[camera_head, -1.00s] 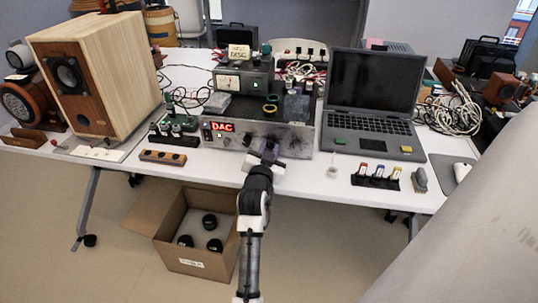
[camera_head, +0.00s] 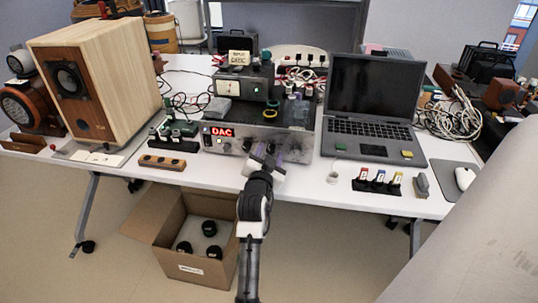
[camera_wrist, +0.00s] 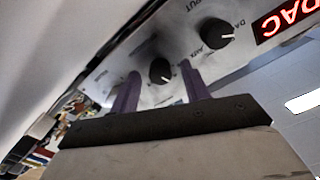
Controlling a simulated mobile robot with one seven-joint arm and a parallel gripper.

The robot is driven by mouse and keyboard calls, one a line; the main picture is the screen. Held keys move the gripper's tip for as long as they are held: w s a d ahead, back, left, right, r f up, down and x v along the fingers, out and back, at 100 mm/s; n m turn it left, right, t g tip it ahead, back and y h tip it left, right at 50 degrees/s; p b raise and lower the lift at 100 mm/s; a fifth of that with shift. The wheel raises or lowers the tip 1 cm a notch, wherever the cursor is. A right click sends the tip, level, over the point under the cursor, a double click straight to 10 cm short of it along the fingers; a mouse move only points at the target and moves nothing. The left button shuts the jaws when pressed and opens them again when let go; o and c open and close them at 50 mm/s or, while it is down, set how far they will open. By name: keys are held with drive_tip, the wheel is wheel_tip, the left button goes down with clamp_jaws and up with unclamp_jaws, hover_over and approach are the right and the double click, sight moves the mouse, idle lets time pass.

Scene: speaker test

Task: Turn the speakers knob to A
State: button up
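The silver amplifier (camera_head: 300,145) stands on the table with its front panel facing me and a red "DAC" display (camera_head: 222,132). In the wrist view, a black round knob (camera_wrist: 160,71) with a white pointer mark lies between the two purple fingers of my gripper (camera_wrist: 159,72). Gaps show on both sides, so the gripper looks open around it. The printing beside this knob is hidden or unreadable. A second knob (camera_wrist: 216,33), labelled with "DAC" and "AUX", sits beside it, nearer the display. In the head view my gripper (camera_head: 270,154) is at the panel and covers part of it.
A large wooden speaker (camera_head: 95,85) stands left, and a laptop (camera_head: 372,100) right. A smaller device (camera_head: 245,82) sits on the amplifier. A brown wooden block (camera_head: 162,162) and a black rack with coloured pieces (camera_head: 377,182) lie near the front edge. An open box (camera_head: 165,235) is below.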

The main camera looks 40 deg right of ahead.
drive_tip(key=b+v, duration=0.2)
drive_tip(key=v, duration=1.2)
drive_tip(key=shift+w, duration=0.1)
